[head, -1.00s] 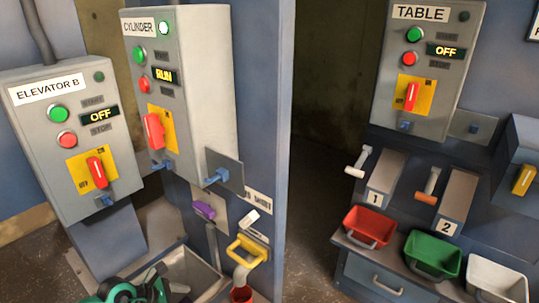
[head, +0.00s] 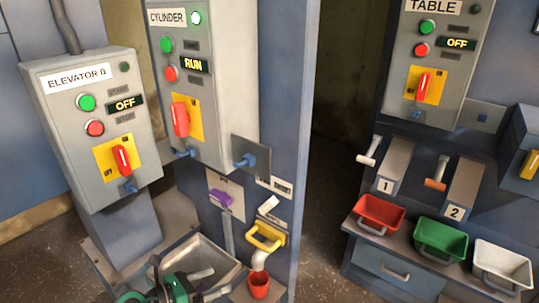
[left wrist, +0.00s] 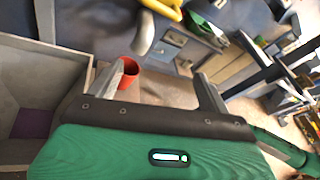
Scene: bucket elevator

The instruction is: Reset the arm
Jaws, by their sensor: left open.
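My left gripper (head: 208,284) is at the bottom of the head view, in front of the open grey bin. Its two fingers are spread with nothing between them in the left wrist view (left wrist: 160,88). A red cup (head: 258,285) stands under a pale spout (head: 260,260), to the right of the gripper. The cup also shows in the left wrist view (left wrist: 130,67), partly behind the left finger. My right gripper is in neither view.
The Elevator B box (head: 75,135) reads OFF, the Cylinder box (head: 212,110) RUN, the Table box (head: 447,75) OFF. A yellow handle (head: 267,236) sits above the spout. Red (head: 379,212), green (head: 440,240) and white (head: 503,266) bins stand at right. A dark gap separates the panels.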

